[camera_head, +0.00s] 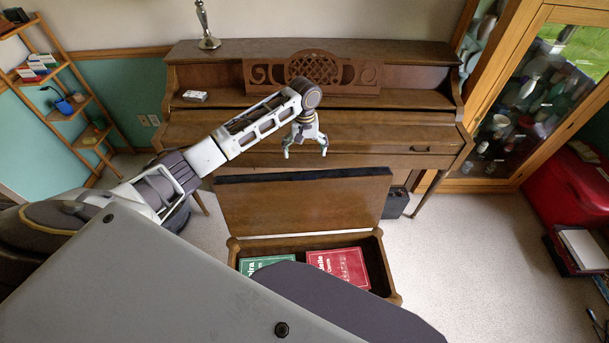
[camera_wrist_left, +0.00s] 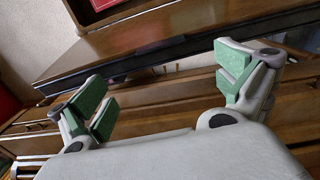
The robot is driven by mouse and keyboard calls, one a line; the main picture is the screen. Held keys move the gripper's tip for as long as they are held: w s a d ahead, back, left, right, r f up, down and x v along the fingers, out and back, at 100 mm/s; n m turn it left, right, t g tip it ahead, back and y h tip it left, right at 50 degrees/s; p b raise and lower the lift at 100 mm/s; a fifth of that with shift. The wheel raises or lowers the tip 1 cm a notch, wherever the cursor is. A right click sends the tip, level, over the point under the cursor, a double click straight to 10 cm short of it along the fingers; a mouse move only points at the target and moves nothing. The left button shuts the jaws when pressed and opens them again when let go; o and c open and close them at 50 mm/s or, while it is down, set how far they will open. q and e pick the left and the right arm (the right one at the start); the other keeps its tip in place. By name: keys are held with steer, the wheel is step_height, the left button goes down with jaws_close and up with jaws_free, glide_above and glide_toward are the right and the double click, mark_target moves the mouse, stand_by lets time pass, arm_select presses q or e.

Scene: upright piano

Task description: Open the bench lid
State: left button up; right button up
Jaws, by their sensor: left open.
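The bench lid (camera_head: 300,207) stands raised, close to upright, at the back of the bench (camera_head: 393,290). Its wooden inner face is toward me and a black strip runs along its top edge. The bench compartment is open, with a green book (camera_head: 262,263) and a red book (camera_head: 340,265) in it. My left gripper (camera_head: 305,152) is open and empty, just above and behind the lid's top edge. In the left wrist view, the lid (camera_wrist_left: 170,32) lies beyond the open fingers (camera_wrist_left: 168,85). My right gripper is not in view.
The upright piano (camera_head: 420,132) stands close behind the lid. A candlestick (camera_head: 206,25) and a small white box (camera_head: 195,96) sit on it. A glass cabinet (camera_head: 530,110) and a red chest (camera_head: 568,195) are at the right. Carpet (camera_head: 460,250) is clear right of the bench.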

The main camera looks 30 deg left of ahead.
mark_target(305, 175)
arm_select(q)
step_height(305, 175, down, 13)
steer(key=shift+f, duration=0.15)
stand_by(0.6)
